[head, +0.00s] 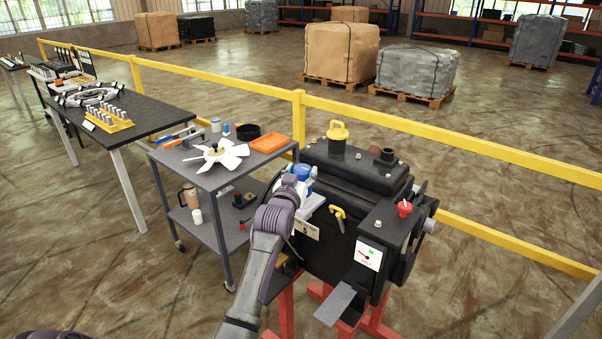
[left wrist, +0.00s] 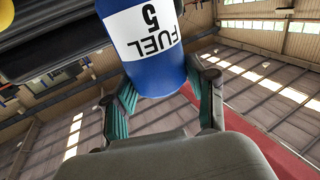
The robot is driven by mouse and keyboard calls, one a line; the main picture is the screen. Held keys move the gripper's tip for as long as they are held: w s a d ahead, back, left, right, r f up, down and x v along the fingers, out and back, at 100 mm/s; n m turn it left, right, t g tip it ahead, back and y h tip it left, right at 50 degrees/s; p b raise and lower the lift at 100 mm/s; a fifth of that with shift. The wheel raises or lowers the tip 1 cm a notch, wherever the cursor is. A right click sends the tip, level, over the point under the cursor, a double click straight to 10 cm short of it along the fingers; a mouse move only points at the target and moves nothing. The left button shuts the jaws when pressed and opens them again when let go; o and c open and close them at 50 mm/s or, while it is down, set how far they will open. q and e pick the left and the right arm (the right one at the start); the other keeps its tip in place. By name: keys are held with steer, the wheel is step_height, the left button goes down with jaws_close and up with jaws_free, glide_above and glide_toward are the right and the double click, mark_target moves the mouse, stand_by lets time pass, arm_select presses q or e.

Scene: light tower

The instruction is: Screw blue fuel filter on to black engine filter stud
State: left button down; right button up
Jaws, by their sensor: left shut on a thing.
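The blue fuel filter (left wrist: 152,60) has a white label reading "FUEL 5" and sits between the fingers of my left gripper (left wrist: 163,98) in the left wrist view. My left gripper is shut on it. In the head view the blue filter (head: 302,170) shows only in small part beside the engine's left side, with my left gripper (head: 303,186) around it. The black engine (head: 335,168) stands on a red stand. The filter stud is hidden, so I cannot tell whether the filter touches it. My right gripper is not in view.
A grey cart (head: 225,172) left of the engine carries a white fan, an orange tray (head: 270,143) and small tools. A yellow rail (head: 455,146) runs behind. A dark table (head: 150,115) with parts stands further left. Open floor lies to the right.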

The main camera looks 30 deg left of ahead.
arm_select(q)
steer(key=shift+r, duration=0.15)
steer(key=shift+f+b, duration=0.6)
steer(key=shift+f, duration=0.65)
steer(key=shift+c, duration=1.4)
jaws_free()
steer(key=shift+f, duration=0.1)
steer(key=v, duration=1.2)
